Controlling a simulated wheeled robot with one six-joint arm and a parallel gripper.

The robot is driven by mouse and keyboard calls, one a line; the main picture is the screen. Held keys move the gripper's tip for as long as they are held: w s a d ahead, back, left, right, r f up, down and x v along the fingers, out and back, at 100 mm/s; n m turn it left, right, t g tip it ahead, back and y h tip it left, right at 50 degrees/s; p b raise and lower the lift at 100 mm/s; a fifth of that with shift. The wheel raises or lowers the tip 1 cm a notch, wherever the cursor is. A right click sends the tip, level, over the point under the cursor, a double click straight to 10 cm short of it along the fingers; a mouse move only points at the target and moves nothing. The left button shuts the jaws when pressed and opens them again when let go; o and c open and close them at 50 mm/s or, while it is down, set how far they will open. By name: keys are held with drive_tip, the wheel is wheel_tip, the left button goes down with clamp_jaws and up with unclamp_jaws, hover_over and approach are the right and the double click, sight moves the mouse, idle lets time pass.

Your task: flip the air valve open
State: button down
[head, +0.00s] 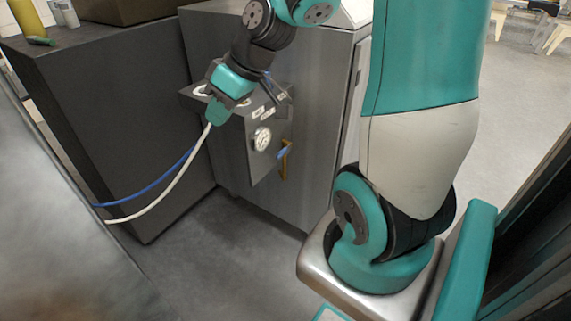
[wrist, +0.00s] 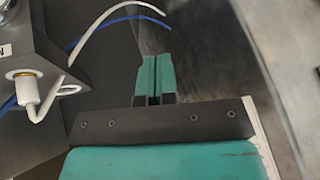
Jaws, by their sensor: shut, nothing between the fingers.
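A grey panel box (head: 262,113) is fixed to the front of the metal cabinet. My gripper (head: 213,118) is at the left end of the box, by the hoses and well left of the lever. In the wrist view its teal fingers (wrist: 153,75) are together and empty. The lever does not show in the wrist view.
A white hose (head: 168,196) and a blue hose (head: 150,190) hang below my gripper and run left. A white fitting (wrist: 28,92) sits close left in the wrist view. A dark cabinet (head: 130,120) stands left. The floor before the metal cabinet (head: 320,120) is clear.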

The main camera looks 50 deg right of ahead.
drive_tip(key=s+d+f+m+t+h+b, duration=0.1)
drive_tip(key=d+f, duration=0.3)
drive_tip(key=d, duration=0.4)
drive_tip(key=s+d+f+m+t+h+b, duration=0.1)
drive_tip(key=d+f+b, duration=0.2)
drive_tip(key=d, duration=0.6)
drive_tip(key=s+d+f+m+t+h+b, duration=0.1)
drive_tip(key=d+f+t+h+b, duration=0.1)
drive_tip(key=d+f, duration=0.4)
drive_tip(key=shift+d+f+b, duration=0.35)
drive_tip(key=shift+d+b, duration=0.1)
drive_tip(key=shift+d, duration=0.8)
drive_tip(key=shift+f, duration=0.1)
drive_tip(key=s+f+b+x, duration=0.1)
drive_tip(key=b+x, duration=0.1)
drive_tip(key=x, duration=1)
drive_tip(key=shift+s+f, duration=0.15)
drive_tip(key=shift+f, duration=0.5)
drive_tip(key=shift+d+f, duration=0.1)
